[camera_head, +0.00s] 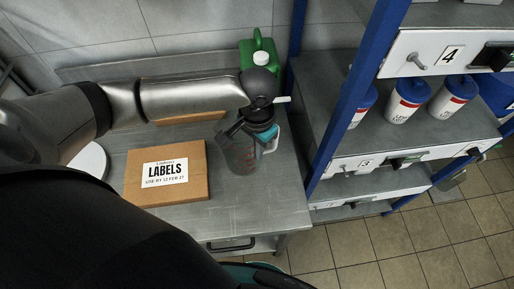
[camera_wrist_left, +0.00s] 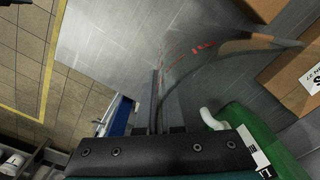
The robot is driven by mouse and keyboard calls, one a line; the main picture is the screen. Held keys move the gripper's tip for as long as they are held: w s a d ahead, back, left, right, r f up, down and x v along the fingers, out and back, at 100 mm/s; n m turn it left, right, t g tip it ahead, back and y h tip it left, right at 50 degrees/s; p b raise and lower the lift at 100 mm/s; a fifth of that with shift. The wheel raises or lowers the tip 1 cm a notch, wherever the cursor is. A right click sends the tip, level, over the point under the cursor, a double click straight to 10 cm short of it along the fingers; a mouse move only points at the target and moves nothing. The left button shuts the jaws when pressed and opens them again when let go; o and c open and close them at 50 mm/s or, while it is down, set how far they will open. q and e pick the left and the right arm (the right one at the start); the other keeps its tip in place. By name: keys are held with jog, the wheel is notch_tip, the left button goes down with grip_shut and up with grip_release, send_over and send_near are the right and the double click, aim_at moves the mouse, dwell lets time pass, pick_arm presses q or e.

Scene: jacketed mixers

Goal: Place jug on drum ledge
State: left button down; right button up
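A clear grey jug with red markings (camera_head: 242,157) stands on the metal bench, with a pale handle on its right side. My left gripper (camera_head: 250,130) is right at the top of the jug, with dark finger parts near its rim. In the left wrist view the jug's clear wall and curved rim (camera_wrist_left: 235,50) lie directly in front of the gripper (camera_wrist_left: 160,115). The fingers show nearly edge-on, so whether they grip the jug is unclear. My right gripper does not show. I cannot make out a drum ledge.
A cardboard box with a LABELS sticker (camera_head: 195,185) lies left of the jug. A green container (camera_head: 246,47) stands at the back of the bench. A blue-framed shelf rack (camera_head: 345,110) with white bottles (camera_head: 408,100) stands close on the right. Tiled floor (camera_head: 380,245) lies at the lower right.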

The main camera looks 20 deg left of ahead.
pick_arm(q)
jog(key=c, duration=1.1)
grip_release()
jog(key=shift+o, duration=0.2)
jog(key=shift+r, duration=0.1)
